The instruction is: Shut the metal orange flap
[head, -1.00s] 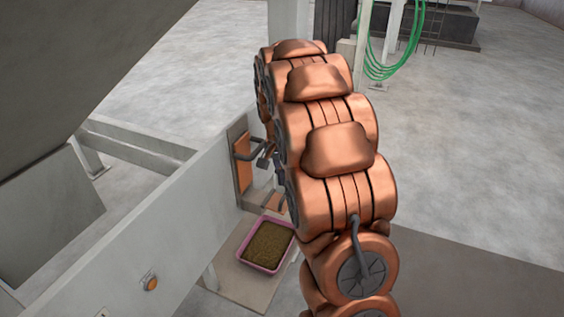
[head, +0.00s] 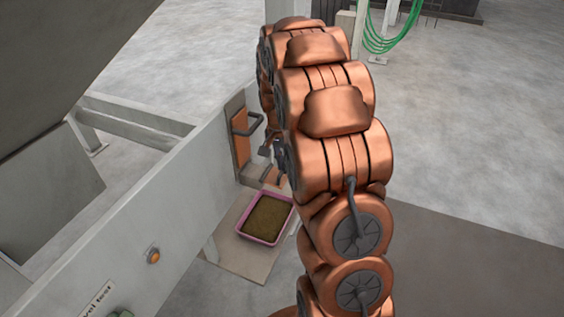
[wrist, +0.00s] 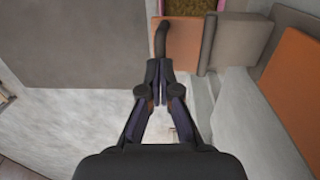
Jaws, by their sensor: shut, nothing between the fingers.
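In the head view an orange panel (head: 241,137) with a dark bar handle (head: 250,125) stands on the grey machine wall. A smaller orange plate (head: 272,182) shows below it, above the tray, partly hidden by my arm. In the wrist view an orange plate (wrist: 178,42) with a dark curved handle (wrist: 160,40) lies just beyond my fingertips, and another orange panel (wrist: 300,85) stands at right. I cannot tell for certain which is the flap. My gripper (wrist: 160,95) is shut and empty, its tips close to the handle; contact is unclear. My arm mostly hides it in the head view.
A pink-rimmed tray (head: 243,234) of brown pellets sits below the orange plate on a low board. The long machine wall (head: 130,235) with an orange button (head: 153,256) runs along the left. Green hoses (head: 378,40) hang at the back. The floor at right is open.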

